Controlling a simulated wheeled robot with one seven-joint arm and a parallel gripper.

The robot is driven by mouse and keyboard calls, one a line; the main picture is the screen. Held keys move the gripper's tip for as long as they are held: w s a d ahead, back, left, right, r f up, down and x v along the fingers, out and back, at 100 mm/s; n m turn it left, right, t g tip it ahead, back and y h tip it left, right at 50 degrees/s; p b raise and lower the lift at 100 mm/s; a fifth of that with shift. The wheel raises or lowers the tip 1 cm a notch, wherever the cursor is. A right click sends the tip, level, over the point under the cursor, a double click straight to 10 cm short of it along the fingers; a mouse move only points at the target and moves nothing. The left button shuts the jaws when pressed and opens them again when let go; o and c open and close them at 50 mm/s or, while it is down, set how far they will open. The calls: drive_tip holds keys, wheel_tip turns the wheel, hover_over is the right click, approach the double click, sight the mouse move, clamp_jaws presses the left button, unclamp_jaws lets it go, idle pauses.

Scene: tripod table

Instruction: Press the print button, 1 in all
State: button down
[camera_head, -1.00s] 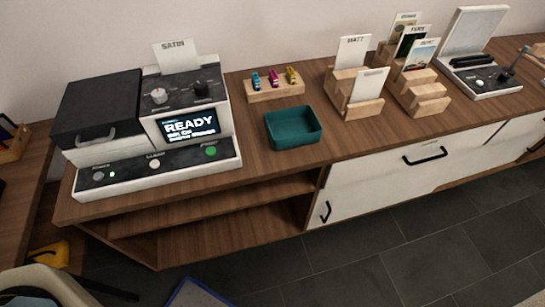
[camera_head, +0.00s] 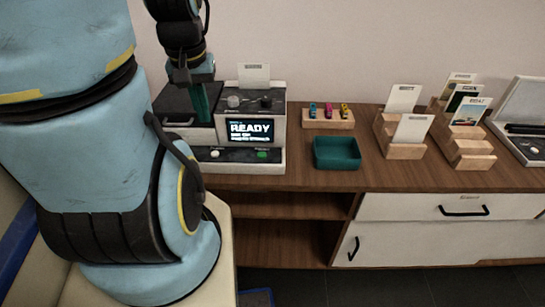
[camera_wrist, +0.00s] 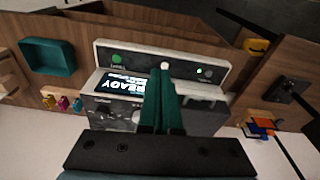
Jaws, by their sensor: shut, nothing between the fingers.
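The printer (camera_head: 277,128) stands on the wooden counter, its screen (camera_head: 251,131) reading READY. On its front panel a green button (camera_head: 263,154) sits at the right and a white button (camera_head: 215,154) to its left; their labels are too small to read surely. In the wrist view the green button (camera_wrist: 117,59) is at upper left, the white button (camera_wrist: 165,66) in the middle, and a small green light (camera_wrist: 199,71) at right. My gripper (camera_head: 203,118) is shut and empty above the printer, pointing down, apart from the green button. Its fingers also show in the wrist view (camera_wrist: 162,78).
A teal tray (camera_head: 337,153) stands right of the printer, with a wooden block of small colored bottles (camera_head: 328,117) behind it. Wooden card holders (camera_head: 404,145) stand farther right. The printer's dark lid (camera_head: 178,104) and knobs (camera_head: 233,101) rise near my gripper.

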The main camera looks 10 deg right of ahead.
drive_tip(key=m+t+y+b, duration=0.4)
drive_tip(key=m+y+b, duration=0.3)
drive_tip(key=m, duration=2.6)
hover_over(265, 156)
wheel_tip(265, 156, down, 9)
drive_tip(key=shift+r+y+p, duration=0.2)
drive_tip(key=shift+y+p, duration=0.2)
drive_tip(key=shift+p, duration=0.05)
wheel_tip(265, 156, down, 7)
drive_tip(key=b, duration=0.7)
drive_tip(key=shift+f+b, duration=0.35)
drive_tip(key=shift+f, duration=0.55)
